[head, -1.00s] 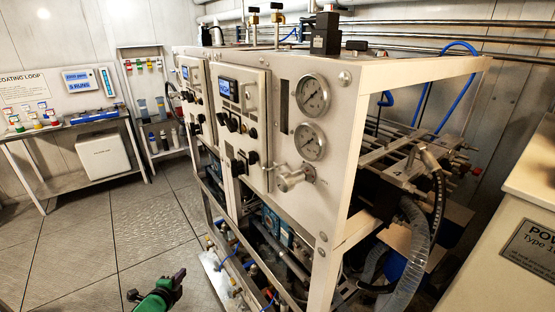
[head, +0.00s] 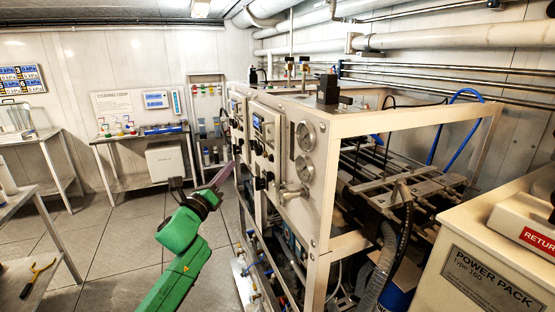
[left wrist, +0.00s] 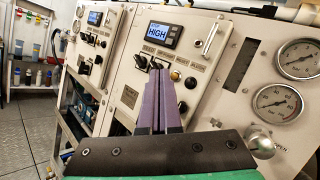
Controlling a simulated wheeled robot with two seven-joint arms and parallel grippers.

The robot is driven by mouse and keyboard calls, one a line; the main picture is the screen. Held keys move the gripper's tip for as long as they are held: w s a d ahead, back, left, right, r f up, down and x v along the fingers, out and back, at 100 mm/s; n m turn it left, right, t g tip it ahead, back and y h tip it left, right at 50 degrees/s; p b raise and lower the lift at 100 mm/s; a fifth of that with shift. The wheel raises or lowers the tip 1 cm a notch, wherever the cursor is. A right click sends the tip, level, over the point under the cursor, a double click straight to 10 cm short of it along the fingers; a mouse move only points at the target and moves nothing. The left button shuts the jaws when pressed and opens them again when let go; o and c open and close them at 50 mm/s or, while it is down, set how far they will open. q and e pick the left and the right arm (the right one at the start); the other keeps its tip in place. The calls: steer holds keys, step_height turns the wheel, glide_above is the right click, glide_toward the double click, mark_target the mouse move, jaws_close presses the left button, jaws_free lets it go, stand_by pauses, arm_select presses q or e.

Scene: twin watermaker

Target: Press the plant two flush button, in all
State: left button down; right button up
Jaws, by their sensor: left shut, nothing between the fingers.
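The watermaker is a white cabinet with two control panels side by side, a near panel (head: 266,146) and a far panel (head: 237,112). In the left wrist view the near panel's display (left wrist: 163,36) shows "HIGH", with a row of small labelled knobs and buttons (left wrist: 190,82) below it.
Two pressure gauges (head: 305,136) and a metal valve knob (left wrist: 260,142) sit right of the near panel. A power pack (head: 470,275) stands at the right. A coating bench (head: 140,135) is behind. Floor on the left is partly free; a table (head: 25,205) stands there.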

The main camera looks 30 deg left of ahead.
mark_target(271, 159)
arm_select(q)
steer(key=w+d+b, duration=0.1)
steer(key=w+d, duration=0.3)
steer(key=w, duration=0.3)
steer(key=shift+w+d+f, duration=0.15)
steer(key=shift+w+f, duration=0.1)
steer(key=shift+w, duration=0.1)
arm_select(e)
steer(key=shift+w+a+f, duration=0.1)
steer(key=shift+a+f, duration=0.45)
steer(key=shift+f, duration=0.05)
steer(key=shift+a, duration=0.1)
stand_by(0.9)
stand_by(0.4)
arm_select(q)
steer(key=shift+w+d+b, duration=0.25)
steer(key=shift+w+b, duration=0.1)
arm_select(e)
steer(key=shift+f, duration=0.25)
